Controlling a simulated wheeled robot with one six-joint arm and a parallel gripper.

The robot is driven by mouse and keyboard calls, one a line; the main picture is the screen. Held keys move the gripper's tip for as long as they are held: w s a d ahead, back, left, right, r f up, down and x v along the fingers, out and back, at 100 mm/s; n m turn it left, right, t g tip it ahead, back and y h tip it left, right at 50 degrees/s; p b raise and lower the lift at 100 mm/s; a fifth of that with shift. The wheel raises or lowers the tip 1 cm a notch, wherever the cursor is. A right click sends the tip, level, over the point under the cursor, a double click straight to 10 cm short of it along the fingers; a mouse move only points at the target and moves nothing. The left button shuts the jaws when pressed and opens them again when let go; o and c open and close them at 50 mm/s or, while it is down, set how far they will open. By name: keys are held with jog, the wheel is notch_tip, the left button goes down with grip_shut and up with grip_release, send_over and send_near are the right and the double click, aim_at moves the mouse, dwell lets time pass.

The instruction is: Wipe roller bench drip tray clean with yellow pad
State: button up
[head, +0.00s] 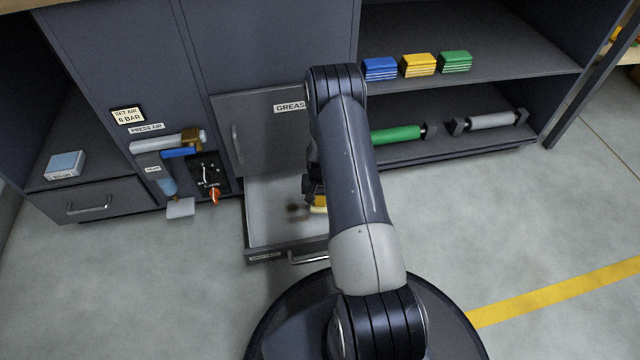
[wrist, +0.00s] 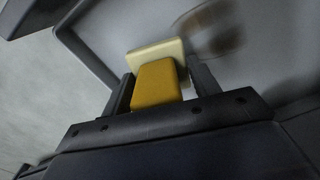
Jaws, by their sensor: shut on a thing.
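My gripper (wrist: 160,85) is shut on a yellow pad (wrist: 157,86), whose paler, wider face points away from the jaws. In the head view a bit of the yellow pad (head: 319,202) shows beside my arm, low over an open grey drawer-like tray (head: 268,215). A dark brown smear (wrist: 213,30) lies on the tray floor just beyond the pad; it also shows in the head view (head: 297,211). My arm hides the right part of the tray and most of the gripper. I cannot tell whether the pad touches the tray floor.
Blue (head: 380,68), yellow (head: 418,64) and green (head: 454,62) stacks stand on the upper right shelf. A green roller (head: 396,134) and a grey roller (head: 491,121) lie below. A cabinet door (head: 262,130) is behind the tray. The floor at left is clear.

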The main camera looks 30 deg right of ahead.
jog(key=shift+r+p, duration=0.9)
jog(key=shift+r, duration=1.05)
